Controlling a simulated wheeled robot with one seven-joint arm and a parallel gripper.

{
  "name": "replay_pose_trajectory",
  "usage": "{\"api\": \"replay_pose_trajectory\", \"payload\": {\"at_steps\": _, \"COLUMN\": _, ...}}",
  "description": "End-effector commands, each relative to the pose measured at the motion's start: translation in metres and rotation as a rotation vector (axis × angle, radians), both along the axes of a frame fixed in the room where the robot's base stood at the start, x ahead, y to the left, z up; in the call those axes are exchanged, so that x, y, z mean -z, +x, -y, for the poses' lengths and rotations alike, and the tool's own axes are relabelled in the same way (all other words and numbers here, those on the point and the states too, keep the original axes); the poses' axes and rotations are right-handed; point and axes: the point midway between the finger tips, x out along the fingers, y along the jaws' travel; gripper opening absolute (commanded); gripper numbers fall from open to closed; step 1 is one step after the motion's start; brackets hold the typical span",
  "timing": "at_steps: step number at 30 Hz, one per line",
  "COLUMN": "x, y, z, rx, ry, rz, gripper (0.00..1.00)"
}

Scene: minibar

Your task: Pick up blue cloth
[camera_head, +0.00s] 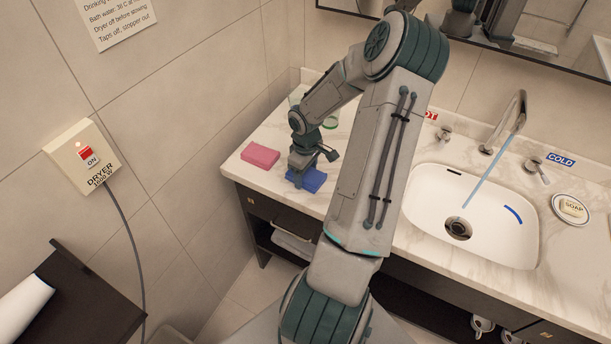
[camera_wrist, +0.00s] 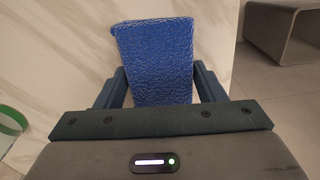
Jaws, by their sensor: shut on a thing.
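The blue cloth (camera_head: 313,181) is a thick folded block near the front left edge of the marble counter. In the wrist view the blue cloth (camera_wrist: 157,60) fills the space between my two fingers. My gripper (camera_head: 303,176) points down over it in the head view and is shut on it. My gripper (camera_wrist: 155,88) has one finger on each side of the cloth. I cannot tell whether the cloth touches the counter or is slightly above it.
A pink cloth (camera_head: 260,155) lies just left on the counter (camera_head: 262,178). A green-rimmed glass (camera_wrist: 12,122) stands close by. The sink (camera_head: 440,200), with water running from the tap (camera_head: 518,112), is to the right. A dryer box (camera_head: 82,155) is on the left wall.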

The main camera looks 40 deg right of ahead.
Motion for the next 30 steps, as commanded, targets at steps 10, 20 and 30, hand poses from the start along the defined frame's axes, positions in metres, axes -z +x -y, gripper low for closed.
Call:
{"api": "replay_pose_trajectory", "payload": {"at_steps": 10, "x": -0.011, "y": 0.001, "z": 0.001, "rx": 0.0, "ry": -0.002, "rz": 0.003, "gripper": 0.41}}
{"api": "replay_pose_trajectory", "payload": {"at_steps": 20, "x": -0.055, "y": -0.015, "z": 0.022, "rx": 0.009, "ry": -0.004, "rz": 0.002, "gripper": 0.41}}
{"api": "replay_pose_trajectory", "payload": {"at_steps": 30, "x": -0.097, "y": -0.055, "z": 0.077, "rx": 0.004, "ry": -0.003, "rz": 0.002, "gripper": 0.41}}
